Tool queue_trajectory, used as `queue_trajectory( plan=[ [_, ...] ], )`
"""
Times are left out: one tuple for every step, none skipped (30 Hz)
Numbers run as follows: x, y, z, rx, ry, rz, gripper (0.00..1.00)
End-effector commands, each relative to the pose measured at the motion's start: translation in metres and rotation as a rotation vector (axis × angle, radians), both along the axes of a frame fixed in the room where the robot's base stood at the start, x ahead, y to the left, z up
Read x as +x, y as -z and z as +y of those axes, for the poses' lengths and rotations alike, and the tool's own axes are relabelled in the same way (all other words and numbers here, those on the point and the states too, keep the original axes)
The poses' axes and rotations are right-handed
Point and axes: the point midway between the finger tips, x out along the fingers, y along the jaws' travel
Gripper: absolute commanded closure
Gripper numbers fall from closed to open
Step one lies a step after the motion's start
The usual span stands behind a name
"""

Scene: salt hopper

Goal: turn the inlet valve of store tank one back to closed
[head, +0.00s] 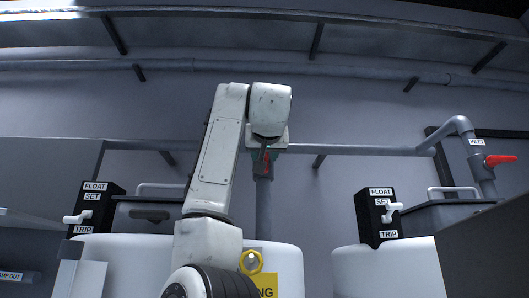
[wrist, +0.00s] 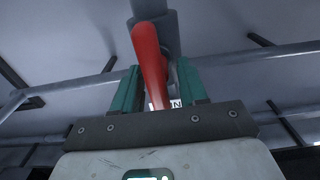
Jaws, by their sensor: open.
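A red valve lever (wrist: 148,55) hangs from a grey pipe (wrist: 155,15) in the wrist view. My gripper (wrist: 158,68) is open, with its green fingers on either side of the lever; I cannot tell whether they touch it. A white label, partly hidden, shows behind the fingers. In the head view my gripper (head: 265,160) is at the middle grey pipe, above the middle white tank (head: 285,265), and mostly hidden by my arm. Another red lever (head: 501,160) sticks out sideways on the right pipe marked INLET. No tank number is readable.
Black FLOAT SET TRIP boxes (head: 95,208) (head: 378,215) with white levers stand left and right. A white tank (head: 390,270) stands at the right. A horizontal pipe (head: 360,150) runs along the wall behind. A yellow sign (head: 262,285) is partly hidden by my arm.

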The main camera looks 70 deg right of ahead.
Motion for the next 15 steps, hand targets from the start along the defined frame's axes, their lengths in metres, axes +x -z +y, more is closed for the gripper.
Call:
queue_trajectory(
  plan=[
    [0.0008,0.0000,-0.0023,0.001,0.000,0.000,0.57],
    [0.0012,0.0002,-0.0031,0.001,0.000,0.000,0.57],
    [0.0014,0.0003,-0.0037,0.001,0.000,0.000,0.57],
    [0.0015,0.0003,-0.0040,0.001,0.000,0.000,0.57],
    [0.0015,0.0004,-0.0042,0.001,0.000,0.000,0.57],
    [0.0015,0.0004,-0.0042,0.000,0.000,0.000,0.57],
    [0.0015,0.0004,-0.0041,0.000,0.000,0.000,0.57],
    [0.0015,0.0004,-0.0041,0.000,0.000,0.000,0.57],
    [0.0015,0.0004,-0.0040,0.000,0.000,0.000,0.57],
    [0.0015,0.0004,-0.0040,0.000,0.000,0.000,0.57],
    [0.0015,0.0004,-0.0040,0.000,0.000,0.000,0.59],
    [0.0014,0.0004,-0.0040,0.000,0.000,0.000,0.63],
    [0.0014,0.0004,-0.0040,0.000,0.000,0.000,0.66],
    [0.0014,0.0004,-0.0039,0.000,0.000,0.000,0.69],
    [0.0014,0.0004,-0.0039,0.000,0.001,0.000,0.73]
  ],
)
